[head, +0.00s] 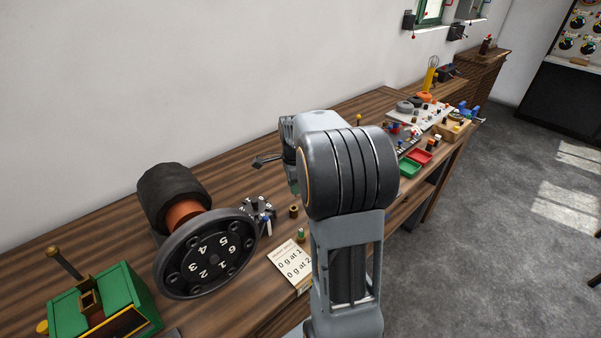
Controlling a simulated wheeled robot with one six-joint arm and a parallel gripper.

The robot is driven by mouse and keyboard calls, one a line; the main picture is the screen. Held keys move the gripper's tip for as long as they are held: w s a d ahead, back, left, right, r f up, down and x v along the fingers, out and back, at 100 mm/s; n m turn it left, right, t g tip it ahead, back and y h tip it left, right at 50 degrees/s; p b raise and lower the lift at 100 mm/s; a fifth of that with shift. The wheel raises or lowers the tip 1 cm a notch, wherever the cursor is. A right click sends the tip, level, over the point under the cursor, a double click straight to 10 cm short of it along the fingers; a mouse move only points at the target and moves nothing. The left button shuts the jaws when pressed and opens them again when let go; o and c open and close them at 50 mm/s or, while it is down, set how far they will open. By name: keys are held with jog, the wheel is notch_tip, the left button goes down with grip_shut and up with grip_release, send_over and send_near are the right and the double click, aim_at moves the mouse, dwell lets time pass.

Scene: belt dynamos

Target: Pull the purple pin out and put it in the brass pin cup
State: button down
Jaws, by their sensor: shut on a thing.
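My gripper (293,184) shows only in part, pointing down beside my large grey wrist, over the bench. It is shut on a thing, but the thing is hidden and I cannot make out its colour. The purple pin is not clearly visible. A small brass cup (294,211) with a dark opening stands on the bench just below my gripper, apparently the pin cup. Left of it is a dark hub (258,208) with several small pale and blue pins.
A black numbered wheel (212,255) stands at left, with a green box (103,302) nearer. A card (288,262) and a small green-topped piece (301,235) lie in front of the cup. Red and green trays (411,168) and small parts crowd the bench at right.

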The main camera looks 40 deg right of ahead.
jog(key=w, duration=0.1)
jog(key=w+d+f, duration=0.1)
jog(key=w, duration=0.1)
jog(key=shift+w+d+f, duration=0.15)
jog(key=shift+f, duration=0.25)
jog(key=shift+f+b, duration=1.95)
jog(key=shift+f, duration=0.95)
jog(key=shift+f+b, duration=1.25)
jog(key=shift+f, duration=0.9)
jog(key=c, duration=1)
grip_release()
jog(key=shift+f, duration=0.1)
jog(key=shift+o, duration=0.5)
